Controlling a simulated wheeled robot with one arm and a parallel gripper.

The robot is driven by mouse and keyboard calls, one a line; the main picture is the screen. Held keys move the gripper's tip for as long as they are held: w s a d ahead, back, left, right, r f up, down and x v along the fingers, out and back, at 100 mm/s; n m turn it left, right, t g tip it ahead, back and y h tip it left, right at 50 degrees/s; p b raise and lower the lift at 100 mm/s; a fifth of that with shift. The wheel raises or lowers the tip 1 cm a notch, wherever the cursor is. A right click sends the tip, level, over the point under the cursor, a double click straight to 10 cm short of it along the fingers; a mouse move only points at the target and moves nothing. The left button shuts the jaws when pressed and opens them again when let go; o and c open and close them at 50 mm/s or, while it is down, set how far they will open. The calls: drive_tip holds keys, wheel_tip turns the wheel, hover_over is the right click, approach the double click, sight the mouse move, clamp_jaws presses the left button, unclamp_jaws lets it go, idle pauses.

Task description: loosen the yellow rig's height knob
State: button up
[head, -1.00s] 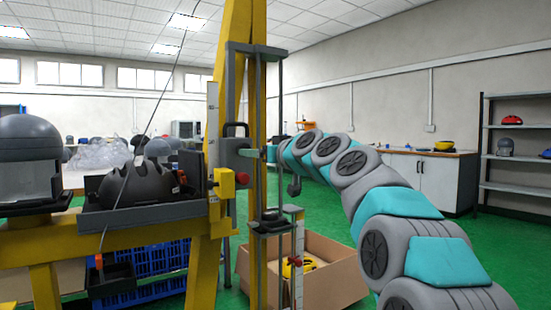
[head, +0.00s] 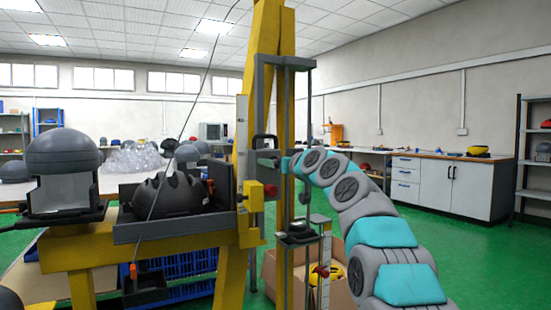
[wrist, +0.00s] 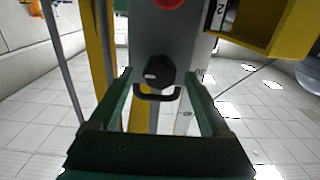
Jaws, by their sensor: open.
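The yellow rig (head: 265,45) stands upright in the head view, with a grey carriage (head: 252,192) on its post. A black knob (wrist: 159,72) sits on the grey carriage face in the wrist view. My gripper (wrist: 161,77) is open, its two green fingers on either side of the knob with gaps visible. I cannot tell how far the fingertips reach along it. In the head view my gripper (head: 272,161) comes from the right, at the carriage, and the black knob is hard to make out. A red knob (head: 271,190) is lower on the carriage.
A black handle loop (wrist: 157,94) is close to the knob. A dark helmet (head: 168,194) sits in the rig's tray, with a thin cable in front. A cardboard box (head: 342,291) stands behind my arm. Grey posts flank the yellow upright. Green floor is open at right.

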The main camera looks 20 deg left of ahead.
drive_tip(key=shift+w+a, duration=0.15)
drive_tip(key=shift+a, duration=0.05)
clamp_jaws()
idle(0.7)
